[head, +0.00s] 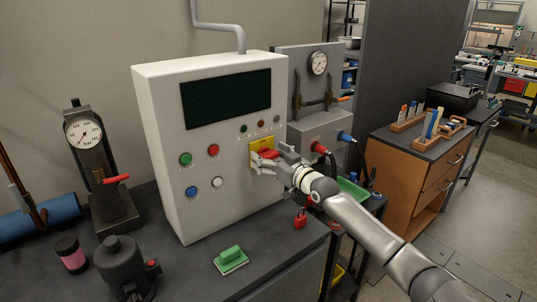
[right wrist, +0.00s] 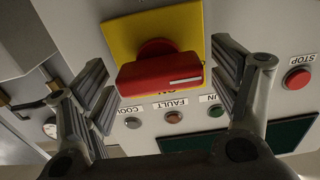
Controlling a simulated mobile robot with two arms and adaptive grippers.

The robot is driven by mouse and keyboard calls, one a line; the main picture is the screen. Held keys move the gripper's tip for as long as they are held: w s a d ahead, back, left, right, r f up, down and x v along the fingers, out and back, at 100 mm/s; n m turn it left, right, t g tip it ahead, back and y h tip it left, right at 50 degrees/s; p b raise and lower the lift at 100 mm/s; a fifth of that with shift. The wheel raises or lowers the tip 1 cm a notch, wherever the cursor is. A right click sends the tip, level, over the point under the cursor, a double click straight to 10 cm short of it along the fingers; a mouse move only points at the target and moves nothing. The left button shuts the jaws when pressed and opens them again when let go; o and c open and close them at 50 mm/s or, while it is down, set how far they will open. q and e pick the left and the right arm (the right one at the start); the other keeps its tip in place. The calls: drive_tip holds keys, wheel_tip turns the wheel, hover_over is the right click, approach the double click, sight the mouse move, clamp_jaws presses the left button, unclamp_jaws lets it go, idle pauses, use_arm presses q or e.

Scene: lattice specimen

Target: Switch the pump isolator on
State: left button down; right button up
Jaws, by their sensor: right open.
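The pump isolator is a red rotary handle (right wrist: 160,76) on a yellow plate (right wrist: 122,30), on the front of a white control cabinet (head: 165,120). In the right wrist view the handle lies crosswise, with a white line near its right end; lettering beside it is mostly hidden. In the head view the yellow plate (head: 262,144) is partly covered by my right gripper (head: 266,168). That gripper is open, its fingers on either side of the handle in the right wrist view, with gaps between. My left gripper is not in view.
Green (head: 186,159), red (head: 213,150), blue (head: 191,191) and white (head: 217,183) buttons sit left of the isolator. A dark screen (head: 226,98) is above. A red padlock (head: 300,220) is below my right gripper.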

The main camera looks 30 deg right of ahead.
drive_tip(key=shift+w, duration=0.2)
drive_tip(key=shift+c, duration=0.2)
drive_tip(key=c, duration=1)
